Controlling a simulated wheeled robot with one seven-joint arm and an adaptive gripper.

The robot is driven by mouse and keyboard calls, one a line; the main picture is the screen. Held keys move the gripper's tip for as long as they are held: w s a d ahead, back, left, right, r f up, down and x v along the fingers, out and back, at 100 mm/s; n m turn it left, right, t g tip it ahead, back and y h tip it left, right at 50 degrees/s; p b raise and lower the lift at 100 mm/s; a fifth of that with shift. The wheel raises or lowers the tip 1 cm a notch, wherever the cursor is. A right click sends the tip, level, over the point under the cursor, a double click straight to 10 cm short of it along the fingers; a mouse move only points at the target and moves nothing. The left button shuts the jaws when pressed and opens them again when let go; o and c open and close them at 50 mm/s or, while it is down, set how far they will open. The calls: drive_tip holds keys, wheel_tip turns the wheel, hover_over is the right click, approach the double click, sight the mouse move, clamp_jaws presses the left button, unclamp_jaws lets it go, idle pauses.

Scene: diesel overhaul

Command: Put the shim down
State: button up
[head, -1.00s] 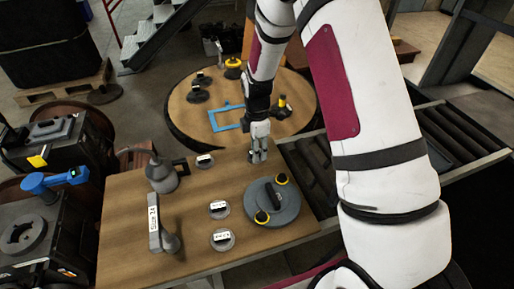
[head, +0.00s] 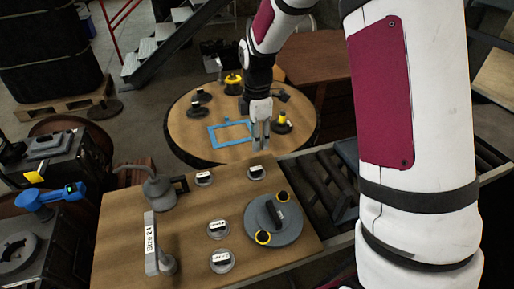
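A shim, a small grey disc with a white label (head: 256,173), lies flat near the far edge of the wooden table. Similar labelled discs lie on the same table: one to its left (head: 204,178) and two nearer the front (head: 218,228) (head: 222,261). My gripper (head: 261,147) points down just beyond and above the shim, apart from it. Its two fingers stand a little apart with nothing visible between them.
A grey round plate with yellow knobs (head: 273,222), a grey pot-shaped tool (head: 160,190) and a "Size 24" stand (head: 151,240) are on the wooden table (head: 120,225). Behind is a round table (head: 185,135) with a blue square frame (head: 212,138) and dark parts.

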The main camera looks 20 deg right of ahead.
drive_tip(key=s+r+m+t, duration=0.2)
drive_tip(key=s+r+m, duration=0.65)
drive_tip(key=r, duration=0.65)
drive_tip(key=s+r+m+t, duration=0.3)
drive_tip(key=s+m, duration=0.6)
drive_tip(key=s, duration=0.9)
drive_tip(key=shift+v, duration=0.8)
